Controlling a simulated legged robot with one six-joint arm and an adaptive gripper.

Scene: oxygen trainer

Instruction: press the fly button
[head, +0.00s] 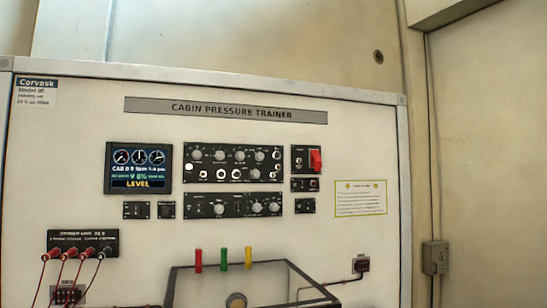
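The cabin pressure trainer panel (75,120) stands upright in front of me. A wide black control module (234,164) with knobs and round switches sits near its middle, one round spot on its left lit white. A second black module (234,206) is below it. Small black switch modules (136,210) sit under the screen, and others are at the right. The labels are too small to read, so I cannot tell which control is the fly button. My gripper is not in view.
A screen (139,168) reads LEVEL. A red guarded switch (315,160) is at the right. Red and black leads plug into a terminal block (83,243) at lower left. Red, green (223,258) and yellow upright pieces stand near a dark-edged frame at the bottom.

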